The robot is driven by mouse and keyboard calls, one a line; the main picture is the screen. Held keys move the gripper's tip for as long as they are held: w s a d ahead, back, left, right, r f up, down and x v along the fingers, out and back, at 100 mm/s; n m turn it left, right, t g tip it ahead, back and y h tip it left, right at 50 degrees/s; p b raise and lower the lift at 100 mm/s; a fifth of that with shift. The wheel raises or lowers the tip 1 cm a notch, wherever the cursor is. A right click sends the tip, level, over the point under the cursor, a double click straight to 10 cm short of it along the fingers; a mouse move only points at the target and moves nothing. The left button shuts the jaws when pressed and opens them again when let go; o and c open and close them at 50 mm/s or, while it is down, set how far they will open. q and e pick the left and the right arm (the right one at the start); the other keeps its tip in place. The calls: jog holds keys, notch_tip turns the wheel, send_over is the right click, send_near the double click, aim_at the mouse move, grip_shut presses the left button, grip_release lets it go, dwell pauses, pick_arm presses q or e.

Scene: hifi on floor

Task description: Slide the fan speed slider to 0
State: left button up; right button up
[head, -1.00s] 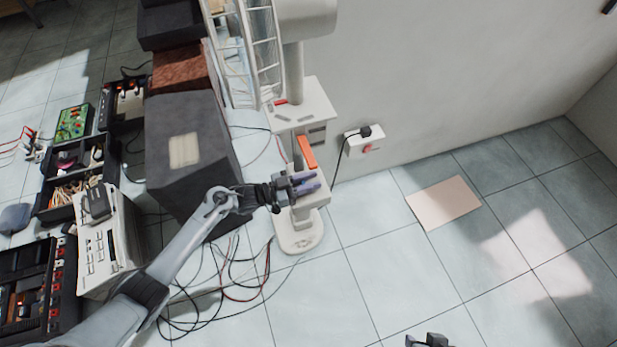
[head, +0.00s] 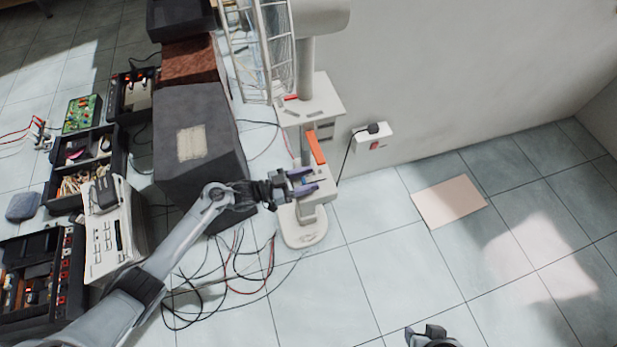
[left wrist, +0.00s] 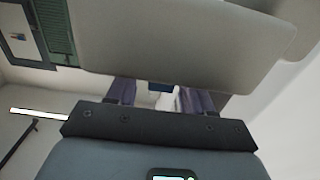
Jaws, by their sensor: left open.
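The white standing fan (head: 306,58) stands by the wall, its wire cage (head: 262,50) at the top and its rounded base (head: 302,232) on the floor. My left gripper (head: 307,182) is open at the fan's lower control box (head: 318,198), its purple fingers in front of the box. In the left wrist view, the two purple fingers (left wrist: 160,95) are apart below a large pale housing, with a small dark blue piece (left wrist: 160,87) between them. I cannot tell whether this is the slider or whether the fingers touch it. My right gripper (head: 428,334) is partly cut off at the bottom edge.
A large dark speaker-like box (head: 200,145) stands left of the fan. Loose cables (head: 225,275) lie on the floor below it. A wall socket (head: 373,139) with a plug is to the right. Open tiled floor and a tan sheet (head: 448,201) lie further right.

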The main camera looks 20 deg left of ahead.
pick_arm(q)
jog(key=p+v, duration=0.3)
jog(key=v, duration=0.7)
jog(key=shift+a, duration=0.15)
jog(key=shift+s, duration=0.15)
